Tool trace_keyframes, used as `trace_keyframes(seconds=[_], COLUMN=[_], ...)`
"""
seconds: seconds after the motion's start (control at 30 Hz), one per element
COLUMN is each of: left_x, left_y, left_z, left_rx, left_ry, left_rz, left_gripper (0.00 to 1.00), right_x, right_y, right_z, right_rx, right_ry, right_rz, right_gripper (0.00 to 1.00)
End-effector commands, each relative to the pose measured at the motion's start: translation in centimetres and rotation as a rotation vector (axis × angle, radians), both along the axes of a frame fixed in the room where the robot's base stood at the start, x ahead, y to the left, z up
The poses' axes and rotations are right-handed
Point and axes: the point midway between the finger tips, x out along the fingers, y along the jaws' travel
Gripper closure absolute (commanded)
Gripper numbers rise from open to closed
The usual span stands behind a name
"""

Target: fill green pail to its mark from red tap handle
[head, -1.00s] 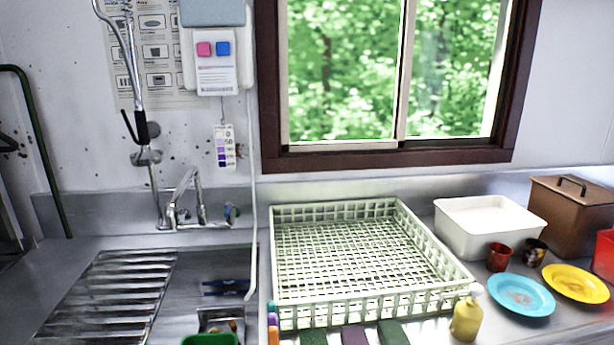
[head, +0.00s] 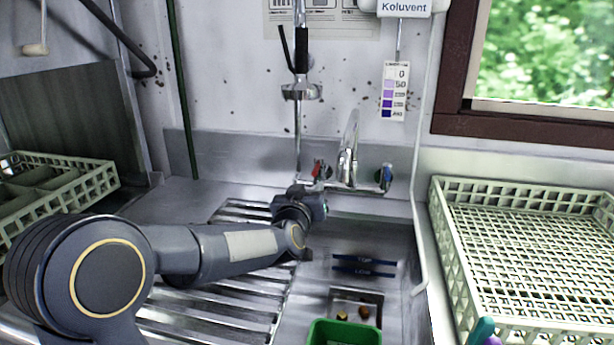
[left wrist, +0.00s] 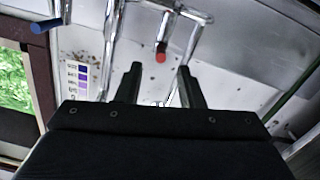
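The red tap handle (head: 318,170) is on the left of the chrome tap (head: 348,165) at the back of the sink. It also shows as a red tip in the left wrist view (left wrist: 161,54), between and just beyond my fingertips. My left gripper (left wrist: 160,70) is open, with nothing between its fingers. In the head view my left arm reaches in from the left and ends just in front of the red handle; its fingers are hard to make out there. The green pail (head: 343,334) stands low in the sink, cut by the bottom edge; its mark is not visible. My right gripper is out of view.
A blue tap handle (head: 387,178) is on the tap's right. A spray hose hangs behind the tap (head: 301,90). A ribbed drainboard (head: 240,300) lies under my arm. Pale racks stand at the left (head: 95,180) and right (head: 445,240). Two dark blue lines mark the sink wall.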

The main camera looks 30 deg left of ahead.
Motion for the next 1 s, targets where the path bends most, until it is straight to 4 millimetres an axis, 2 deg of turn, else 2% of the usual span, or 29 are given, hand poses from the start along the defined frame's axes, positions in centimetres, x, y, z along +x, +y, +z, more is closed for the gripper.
trace_keyframes(seconds=[0.17,0.6,0.97,1.0], left_x=[1.5,7.5,8.3,8.3], left_y=[0.3,1.9,2.1,2.1], left_z=[0.2,0.3,0.2,0.2], left_rx=[0.036,0.032,0.031,0.031], left_ry=[-0.037,-0.036,-0.035,-0.035], left_rz=[0.031,0.029,0.028,0.028], left_gripper=[0.65,0.65,0.65,0.68], right_x=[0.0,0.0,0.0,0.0], right_y=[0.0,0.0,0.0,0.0], right_z=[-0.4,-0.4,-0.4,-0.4], right_rx=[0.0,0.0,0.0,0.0], right_ry=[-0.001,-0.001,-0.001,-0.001], right_rz=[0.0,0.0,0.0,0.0], right_gripper=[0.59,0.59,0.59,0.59])
